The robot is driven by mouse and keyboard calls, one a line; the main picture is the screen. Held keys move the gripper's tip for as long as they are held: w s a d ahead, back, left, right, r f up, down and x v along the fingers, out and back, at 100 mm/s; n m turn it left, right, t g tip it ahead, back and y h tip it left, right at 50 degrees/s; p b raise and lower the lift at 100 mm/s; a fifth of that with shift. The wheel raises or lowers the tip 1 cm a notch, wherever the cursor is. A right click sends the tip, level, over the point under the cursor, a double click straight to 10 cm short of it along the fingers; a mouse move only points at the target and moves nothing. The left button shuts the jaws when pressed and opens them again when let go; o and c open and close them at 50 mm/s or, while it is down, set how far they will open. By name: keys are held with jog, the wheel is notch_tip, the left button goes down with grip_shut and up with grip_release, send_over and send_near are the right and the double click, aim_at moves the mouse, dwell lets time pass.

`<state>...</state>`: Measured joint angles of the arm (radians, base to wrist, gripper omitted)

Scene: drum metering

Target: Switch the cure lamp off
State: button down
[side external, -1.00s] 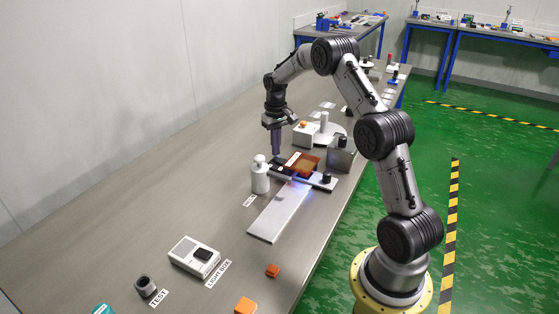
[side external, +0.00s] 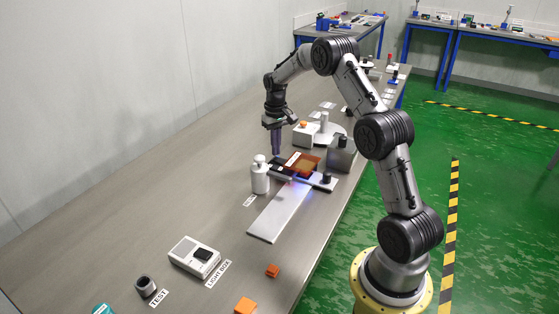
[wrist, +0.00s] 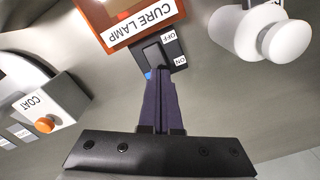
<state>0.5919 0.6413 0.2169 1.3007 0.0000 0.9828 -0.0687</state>
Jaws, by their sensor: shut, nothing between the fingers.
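The cure lamp (side external: 301,163) is an orange-topped unit on the bench, with a violet-blue glow at its near edge. In the wrist view its orange housing (wrist: 92,12) carries a CURE LAMP label. Beside it is a black switch plate (wrist: 172,52) marked OFF nearer the housing and ON farther away. A dark rocker shows on it; my fingertips partly cover it, and I cannot tell its tilt. My gripper (side external: 276,154) is shut and empty, pointing down above the switch. In the wrist view its fingertips (wrist: 158,72) overlap the switch; contact is unclear.
A white bottle (side external: 260,176) stands close to the lamp, left of it in the side view. The COAT box (side external: 305,133) with an orange button is behind. A pale track (side external: 280,212) runs forward from the lamp. The bench left of the bottle is clear.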

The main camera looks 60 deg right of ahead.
aim_at(276, 159)
jog(key=shift+f, duration=1)
dwell(0.8)
jog(key=shift+r, duration=3.55)
